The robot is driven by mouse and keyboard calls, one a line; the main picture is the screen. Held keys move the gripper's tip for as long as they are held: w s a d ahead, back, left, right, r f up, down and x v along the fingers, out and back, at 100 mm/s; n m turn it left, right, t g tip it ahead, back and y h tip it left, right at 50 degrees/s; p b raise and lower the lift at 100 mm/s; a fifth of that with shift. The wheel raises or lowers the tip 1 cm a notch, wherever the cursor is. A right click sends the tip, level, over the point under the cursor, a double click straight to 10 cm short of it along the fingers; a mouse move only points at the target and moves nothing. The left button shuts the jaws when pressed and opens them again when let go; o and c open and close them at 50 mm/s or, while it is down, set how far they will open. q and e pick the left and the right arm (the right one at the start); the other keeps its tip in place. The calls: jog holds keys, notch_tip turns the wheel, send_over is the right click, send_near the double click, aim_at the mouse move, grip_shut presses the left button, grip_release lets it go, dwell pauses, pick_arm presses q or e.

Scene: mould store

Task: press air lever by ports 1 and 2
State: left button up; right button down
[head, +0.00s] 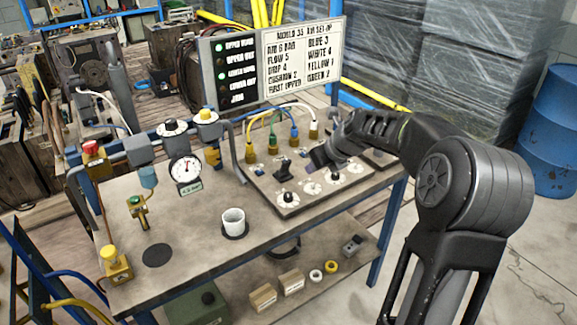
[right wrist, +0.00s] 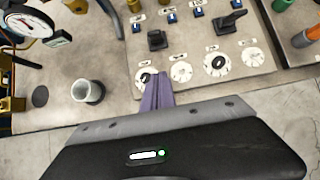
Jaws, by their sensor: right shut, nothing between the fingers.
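The port panel (head: 268,193) lies on the bench, with hoses on brass fittings at its back and white dials at its front. A black lever (head: 284,171) stands at its left; it also shows in the right wrist view (right wrist: 157,40). A second black lever (right wrist: 232,19) stands further right there; my gripper seems to hide it in the head view. Port numbers are too small to read, so I cannot tell which lever is by ports 1 and 2. My right gripper (head: 318,157) is shut and empty, apart from the left lever, on its right. My left gripper is out of view.
A white cup (head: 233,222) stands on the bench left of the panel. A pressure gauge (head: 186,170) and valves line the back left. A lit sign board (head: 270,62) rises behind. A yellow-topped valve (head: 112,262) is at the front left corner.

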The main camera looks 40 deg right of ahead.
aim_at(285, 168)
jog(key=shift+f, duration=0.1)
jog(key=x, duration=0.8)
jog(key=shift+w+f+p, duration=0.25)
jog(key=shift+f+p, duration=0.05)
jog(key=shift+w+f, duration=0.45)
jog(key=shift+w, duration=0.15)
jog(key=shift+w+d+r+p, duration=0.1)
jog(key=shift+w+r+p, duration=0.25)
jog(key=shift+w+p, duration=0.15)
jog(key=shift+w+r+p, duration=0.35)
jog(key=shift+w, duration=0.25)
jog(key=shift+w+r, duration=0.1)
jog(key=shift+w, duration=0.4)
jog(key=shift+s+r, duration=0.1)
